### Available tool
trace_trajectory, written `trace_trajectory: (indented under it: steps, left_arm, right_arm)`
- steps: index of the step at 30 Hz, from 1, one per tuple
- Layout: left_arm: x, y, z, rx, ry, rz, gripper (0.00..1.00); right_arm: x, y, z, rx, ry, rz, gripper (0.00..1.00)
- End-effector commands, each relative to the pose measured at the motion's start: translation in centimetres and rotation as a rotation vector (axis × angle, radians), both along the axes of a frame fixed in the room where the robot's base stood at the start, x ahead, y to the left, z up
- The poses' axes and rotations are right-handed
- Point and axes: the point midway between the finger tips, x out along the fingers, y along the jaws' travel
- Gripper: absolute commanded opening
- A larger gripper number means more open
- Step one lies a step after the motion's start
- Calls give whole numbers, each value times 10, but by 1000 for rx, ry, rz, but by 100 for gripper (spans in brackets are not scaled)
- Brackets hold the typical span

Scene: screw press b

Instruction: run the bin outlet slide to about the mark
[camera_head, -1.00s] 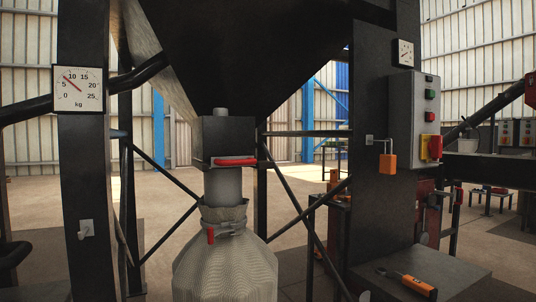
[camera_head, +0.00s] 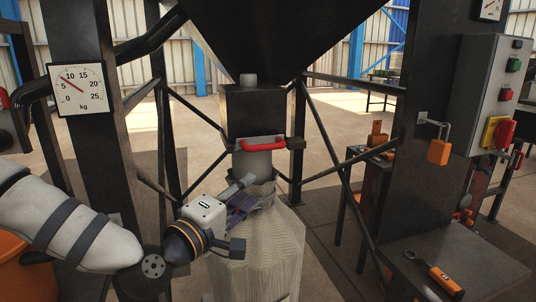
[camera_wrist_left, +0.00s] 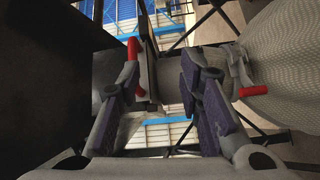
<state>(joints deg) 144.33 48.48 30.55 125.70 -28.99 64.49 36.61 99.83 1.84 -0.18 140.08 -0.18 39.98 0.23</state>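The bin outlet (camera_head: 252,108) is a dark box under the hopper. Its slide has a red bar handle (camera_head: 262,144) across the front, which also shows in the left wrist view (camera_wrist_left: 132,56) near the left finger. I cannot make out a mark on the slide. My left gripper (camera_head: 243,206) is just below the handle, in front of the neck of the woven sack. In the left wrist view its fingers (camera_wrist_left: 158,85) stand apart with nothing gripped between them. The kg dial (camera_head: 80,88) has its needle between 5 and 10. My right gripper is not in view.
The woven sack (camera_head: 262,255) hangs below the outlet; its red clamp lever (camera_wrist_left: 254,90) is close to the right finger. Steel posts and crossed braces stand around. A control box (camera_head: 490,95), orange padlock (camera_head: 438,152) and bench with a tool (camera_head: 435,272) are at right.

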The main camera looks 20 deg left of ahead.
Motion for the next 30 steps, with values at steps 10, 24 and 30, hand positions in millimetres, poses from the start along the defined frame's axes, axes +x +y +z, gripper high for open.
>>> trace_trajectory:
  steps: [10,24,30]
  left_arm:
    - [48,6,43,-57,-93,32,33]
    - [124,-10,53,-59,-89,31,33]
    - [125,-10,53,-59,-90,32,33]
  right_arm:
    - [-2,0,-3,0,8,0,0]
    - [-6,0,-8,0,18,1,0]
    - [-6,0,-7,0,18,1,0]
